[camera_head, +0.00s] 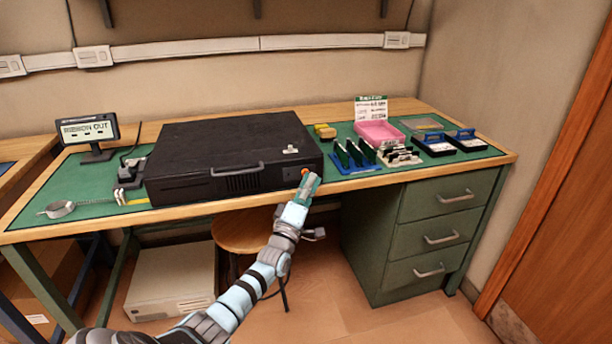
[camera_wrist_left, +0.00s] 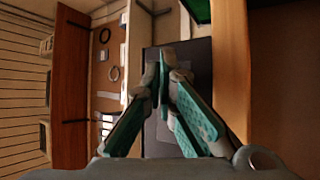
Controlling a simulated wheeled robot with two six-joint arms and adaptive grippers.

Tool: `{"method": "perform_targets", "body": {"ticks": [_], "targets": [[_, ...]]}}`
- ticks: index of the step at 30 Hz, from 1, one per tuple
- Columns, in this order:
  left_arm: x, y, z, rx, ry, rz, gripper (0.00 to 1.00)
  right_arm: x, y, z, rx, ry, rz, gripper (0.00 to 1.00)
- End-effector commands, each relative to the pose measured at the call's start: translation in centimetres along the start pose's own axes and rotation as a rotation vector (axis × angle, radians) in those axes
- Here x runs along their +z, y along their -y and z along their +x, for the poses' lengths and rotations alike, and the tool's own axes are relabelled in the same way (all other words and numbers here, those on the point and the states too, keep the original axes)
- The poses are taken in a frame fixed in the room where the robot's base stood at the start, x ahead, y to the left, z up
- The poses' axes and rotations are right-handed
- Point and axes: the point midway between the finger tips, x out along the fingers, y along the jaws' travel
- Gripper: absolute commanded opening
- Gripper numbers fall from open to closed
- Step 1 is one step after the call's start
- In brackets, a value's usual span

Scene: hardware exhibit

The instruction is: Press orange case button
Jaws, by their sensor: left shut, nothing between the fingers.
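A large black case (camera_head: 235,145) lies flat on the green-topped workbench, with a handle on its front face. A small orange button (camera_head: 304,171) shows at the right end of that front face, partly covered by my gripper. My left gripper (camera_head: 312,180) has its teal fingers shut and empty, with the tips right at the button. I cannot tell whether they touch it. In the left wrist view the fingers (camera_wrist_left: 162,72) come together in front of a dark surface, and the button is hidden. My right gripper is not in view.
A small display (camera_head: 88,130) stands left of the case. A pink tray (camera_head: 379,132), blue racks and black-and-blue boxes (camera_head: 435,144) stand to the right. A stool (camera_head: 243,228) is below the bench edge, and green drawers (camera_head: 437,238) fill the right underside.

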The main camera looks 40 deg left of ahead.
Motion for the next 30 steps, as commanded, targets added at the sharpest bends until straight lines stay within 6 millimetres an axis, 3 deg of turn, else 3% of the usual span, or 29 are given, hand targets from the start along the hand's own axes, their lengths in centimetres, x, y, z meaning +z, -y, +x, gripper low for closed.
{"method": "perform_targets", "body": {"ticks": [23, 30], "targets": [[-0.3, 0.3, 0.4, -0.001, 0.0, 0.0, 0.0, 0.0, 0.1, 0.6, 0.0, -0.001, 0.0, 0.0], [0.1, -0.3, -0.1, -0.001, 0.001, -0.001, 0.0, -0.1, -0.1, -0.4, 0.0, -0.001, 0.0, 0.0]]}}
